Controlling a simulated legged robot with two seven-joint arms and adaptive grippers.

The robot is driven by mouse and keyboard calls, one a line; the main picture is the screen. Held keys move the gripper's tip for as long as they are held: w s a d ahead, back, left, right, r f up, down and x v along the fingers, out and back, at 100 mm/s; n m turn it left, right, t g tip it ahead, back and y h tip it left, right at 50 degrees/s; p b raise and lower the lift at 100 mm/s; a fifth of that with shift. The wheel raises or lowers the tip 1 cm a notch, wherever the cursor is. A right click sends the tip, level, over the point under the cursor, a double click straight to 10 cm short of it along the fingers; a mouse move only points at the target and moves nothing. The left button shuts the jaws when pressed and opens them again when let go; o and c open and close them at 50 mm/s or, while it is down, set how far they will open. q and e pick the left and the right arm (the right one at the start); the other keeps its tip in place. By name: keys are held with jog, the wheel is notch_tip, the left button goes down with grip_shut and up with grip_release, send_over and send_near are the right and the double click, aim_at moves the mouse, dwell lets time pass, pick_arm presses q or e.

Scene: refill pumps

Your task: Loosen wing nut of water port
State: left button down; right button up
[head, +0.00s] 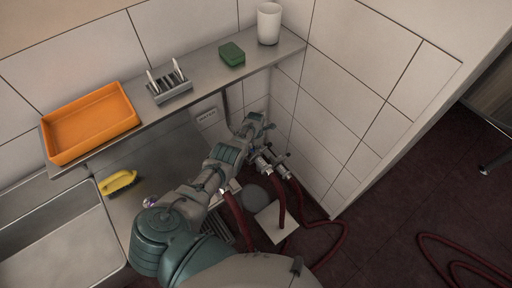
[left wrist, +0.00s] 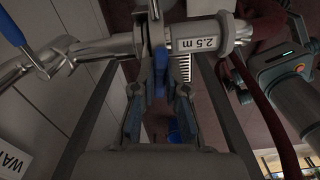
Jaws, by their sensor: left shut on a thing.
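My left gripper (head: 252,126) reaches to the pipework by the wall corner in the head view. In the left wrist view the left gripper (left wrist: 160,95) has its two fingers closed on a blue wing nut (left wrist: 160,62), which sits under a metal pipe fitting. Another blue handle (left wrist: 18,28) shows at the upper left, apart from the fingers. A wall sign (head: 207,115), partly readable as "WATER", is beside the gripper; its edge also shows in the left wrist view (left wrist: 14,160). My right gripper is not seen.
Dark red hoses (head: 281,205) hang from metal valves (head: 264,165) close to my arm. A steel shelf (head: 205,75) above holds an orange tray (head: 90,122), a rack (head: 168,88), a green sponge (head: 232,54) and a white cup (head: 269,23). A yellow brush (head: 118,182) lies beside the sink (head: 55,245).

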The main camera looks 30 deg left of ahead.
pick_arm(q)
jog(key=shift+w+a+r+n, duration=0.2)
jog(key=shift+w+r+n, duration=0.15)
jog(key=shift+n, duration=0.45)
jog(key=c, duration=1.2)
grip_release()
jog(key=shift+c, duration=0.2)
jog(key=shift+o, duration=0.2)
jog(key=shift+s+f, duration=0.1)
jog(key=shift+f, duration=0.1)
notch_tip(320, 180, up, 12)
jog(key=shift+s+f, duration=0.1)
jog(key=shift+f, duration=0.05)
